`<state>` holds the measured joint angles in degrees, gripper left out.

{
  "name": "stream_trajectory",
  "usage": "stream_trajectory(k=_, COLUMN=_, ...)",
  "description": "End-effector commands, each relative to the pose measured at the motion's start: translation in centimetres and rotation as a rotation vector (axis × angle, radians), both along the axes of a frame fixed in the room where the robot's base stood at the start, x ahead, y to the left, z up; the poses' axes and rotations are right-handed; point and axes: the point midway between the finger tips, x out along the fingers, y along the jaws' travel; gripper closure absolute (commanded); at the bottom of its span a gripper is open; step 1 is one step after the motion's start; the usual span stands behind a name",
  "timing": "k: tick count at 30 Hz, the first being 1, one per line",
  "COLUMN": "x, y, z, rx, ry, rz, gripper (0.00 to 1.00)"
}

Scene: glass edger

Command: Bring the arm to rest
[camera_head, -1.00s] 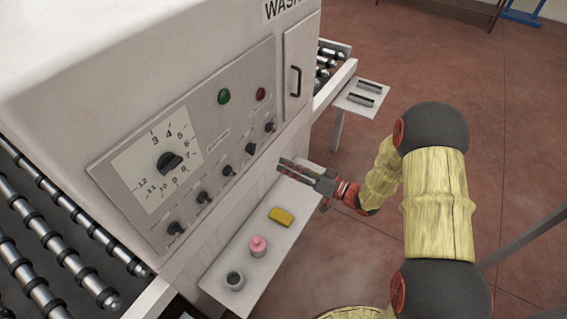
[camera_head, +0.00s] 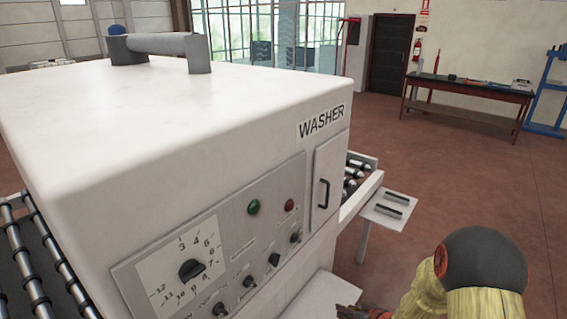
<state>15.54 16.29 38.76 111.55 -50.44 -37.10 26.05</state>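My arm enters at the bottom right, with a dark round joint (camera_head: 485,262) and pale yellow covering. Only a small reddish and dark piece at the end of my arm (camera_head: 352,312) shows at the bottom edge, beside the washer's white shelf (camera_head: 318,298). My fingers are cut off or too little shown to tell whether they are open or shut. I see nothing held.
The white washer (camera_head: 150,120) fills the left, with a dial panel (camera_head: 190,268) and a door handle (camera_head: 324,193). A small side shelf (camera_head: 385,222) holds two dark bars. A workbench (camera_head: 465,95) stands far back. The red floor at right (camera_head: 480,180) is open.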

Motion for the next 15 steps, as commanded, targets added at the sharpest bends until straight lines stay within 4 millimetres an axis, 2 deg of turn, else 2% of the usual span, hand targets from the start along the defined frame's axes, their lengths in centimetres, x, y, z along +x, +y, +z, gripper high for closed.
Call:
stream_trajectory(k=3, x=-2.0, y=-4.2, z=0.5, rx=-0.168, ry=0.115, rz=-0.084, gripper=0.73)
stream_trajectory(k=6, x=-4.6, y=-7.0, z=2.0, rx=-0.278, ry=0.220, rz=-0.150, gripper=0.73)
stream_trajectory(k=9, x=-7.9, y=-8.7, z=4.3, rx=-0.356, ry=0.327, rz=-0.209, gripper=0.73)
stream_trajectory(k=12, x=-12.0, y=-9.2, z=7.1, rx=-0.397, ry=0.432, rz=-0.260, gripper=0.73)
stream_trajectory(k=15, x=-16.4, y=-8.3, z=10.0, rx=-0.399, ry=0.523, rz=-0.294, gripper=0.73)
